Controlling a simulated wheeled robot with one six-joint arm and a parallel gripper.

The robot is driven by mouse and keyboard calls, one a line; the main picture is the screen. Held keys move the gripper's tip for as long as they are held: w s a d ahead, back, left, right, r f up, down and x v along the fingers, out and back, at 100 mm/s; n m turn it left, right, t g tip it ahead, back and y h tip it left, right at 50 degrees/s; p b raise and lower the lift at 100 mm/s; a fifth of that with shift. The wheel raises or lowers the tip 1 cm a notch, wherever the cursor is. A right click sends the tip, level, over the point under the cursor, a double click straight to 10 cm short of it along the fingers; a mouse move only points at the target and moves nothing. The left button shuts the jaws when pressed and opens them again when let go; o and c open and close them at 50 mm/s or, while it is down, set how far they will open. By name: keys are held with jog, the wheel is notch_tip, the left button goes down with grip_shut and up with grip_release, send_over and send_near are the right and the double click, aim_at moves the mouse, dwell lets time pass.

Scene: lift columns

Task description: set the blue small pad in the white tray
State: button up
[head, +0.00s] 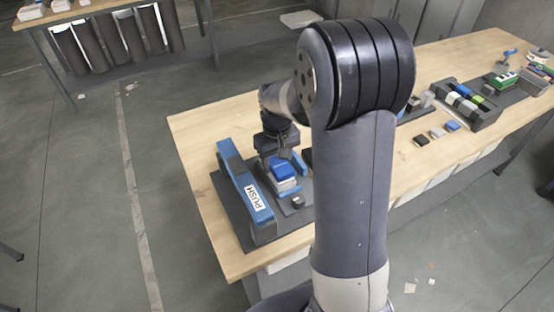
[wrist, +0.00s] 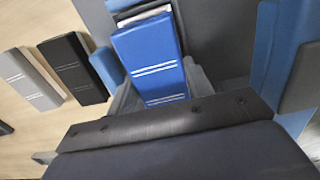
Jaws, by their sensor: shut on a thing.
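The blue small pad (wrist: 150,62) has white stripes and sits between my gripper's fingers in the wrist view. In the head view the blue pad (head: 283,170) is below my gripper (head: 281,152), over the grey fixture base. My gripper is shut on it. A white piece (head: 286,186) shows directly under the blue pad in the head view, and a white edge shows beyond the pad in the wrist view. I cannot tell whether this is the white tray, or whether the pad touches it.
A blue bar marked PUSH (head: 252,192) stands along the left of the fixture. In the wrist view a grey pad (wrist: 30,80) and a black pad (wrist: 73,68) lie to the left. A dark rack (head: 470,103) stands further right. My arm hides the middle table.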

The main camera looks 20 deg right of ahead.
jog(key=shift+f+b, duration=0.3)
jog(key=shift+f, duration=0.25)
dwell(1.0)
jog(key=o, duration=1.6)
jog(key=shift+c, duration=0.2)
jog(key=shift+r, duration=0.15)
jog(key=shift+r+p, duration=2.9)
jog(key=shift+r, duration=0.75)
